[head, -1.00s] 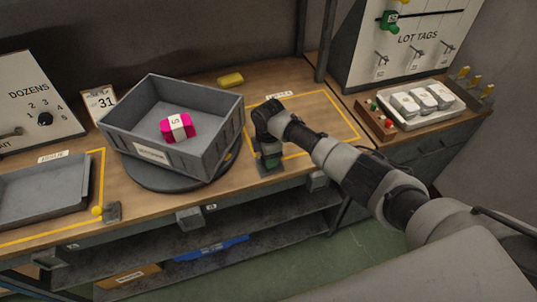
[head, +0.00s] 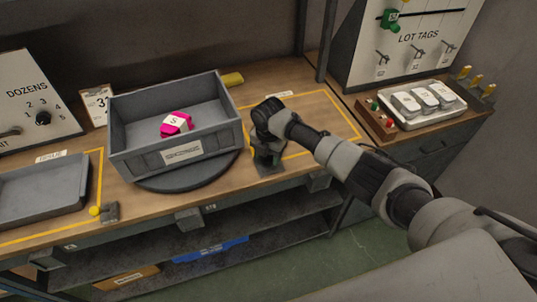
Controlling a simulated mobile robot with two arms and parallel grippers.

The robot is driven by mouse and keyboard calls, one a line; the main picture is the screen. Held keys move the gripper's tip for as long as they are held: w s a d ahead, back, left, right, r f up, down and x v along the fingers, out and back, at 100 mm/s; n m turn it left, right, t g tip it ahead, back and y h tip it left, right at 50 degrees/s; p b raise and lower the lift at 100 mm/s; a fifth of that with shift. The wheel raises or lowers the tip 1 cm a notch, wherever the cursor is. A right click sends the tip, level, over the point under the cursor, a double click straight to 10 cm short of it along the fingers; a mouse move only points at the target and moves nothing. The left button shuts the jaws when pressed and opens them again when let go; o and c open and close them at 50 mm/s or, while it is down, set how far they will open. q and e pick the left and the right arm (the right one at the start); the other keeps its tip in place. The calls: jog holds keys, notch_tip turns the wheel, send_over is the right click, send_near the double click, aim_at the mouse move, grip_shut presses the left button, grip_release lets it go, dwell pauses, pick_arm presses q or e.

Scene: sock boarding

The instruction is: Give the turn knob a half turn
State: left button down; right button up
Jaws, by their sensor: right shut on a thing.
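My right gripper (head: 267,156) points down at the front edge of the bench, just right of the round dark turntable (head: 190,184). It is shut on the turn knob (head: 266,167), which is mostly hidden behind the fingers; only a dark greenish part shows. A grey bin (head: 140,160) sits on the turntable with its labelled side facing the front. A pink folded sock bundle (head: 176,124) with a white band marked S lies inside the bin. My left gripper is not in view.
A grey tray (head: 84,204) lies at the left near a DOZENS board (head: 25,88). A yellow block (head: 231,79) sits behind the bin. The LOT TAGS board (head: 415,35) and a tray with white packets (head: 447,112) stand at the right. A yellow-outlined area right of the bin is mostly bare.

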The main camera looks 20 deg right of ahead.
jog(key=shift+r+n, duration=0.1)
jog(key=shift+n, duration=0.2)
jog(key=o, duration=0.9)
jog(key=shift+o, duration=0.2)
notch_tip(320, 180, up, 11)
jog(key=shift+b, duration=0.45)
jog(key=shift+f, duration=0.2)
